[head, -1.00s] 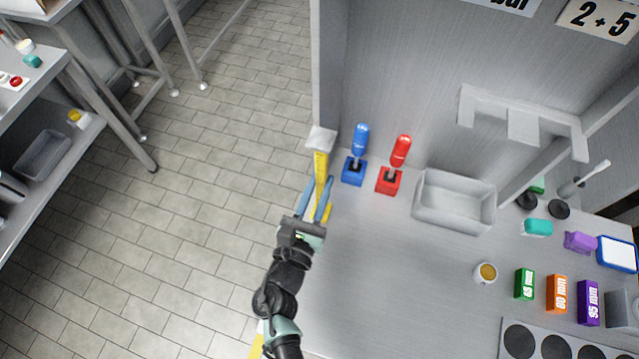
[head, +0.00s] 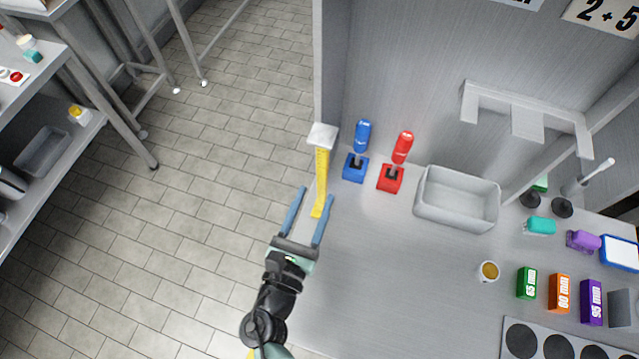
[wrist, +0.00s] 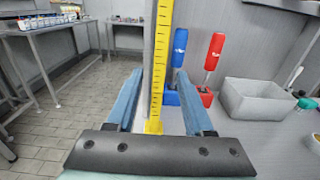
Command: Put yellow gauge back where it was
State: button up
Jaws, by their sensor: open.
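The yellow gauge (head: 321,180) stands upright at the left edge of the counter, close to the end of the grey wall panel. A pale grey block (head: 323,136) sits at its top. My gripper (head: 312,196) is open, with its two blue fingers short of the gauge or just beside its foot. In the wrist view the gauge (wrist: 162,70) shows black scale marks and rises between the open fingers (wrist: 158,90), touching neither that I can see. Its top is cut off in the wrist view.
A blue-handled tool (head: 361,140) and a red-handled tool (head: 401,150) stand in bases right of the gauge. A grey bin (head: 456,197) is further right. Several labelled blocks and a cup (head: 488,271) sit at the right. Left of the counter is open tiled floor.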

jog(key=b+v, duration=0.1)
jog(key=v, duration=0.6)
jog(key=shift+s, duration=0.2)
jog(key=shift+a, duration=0.1)
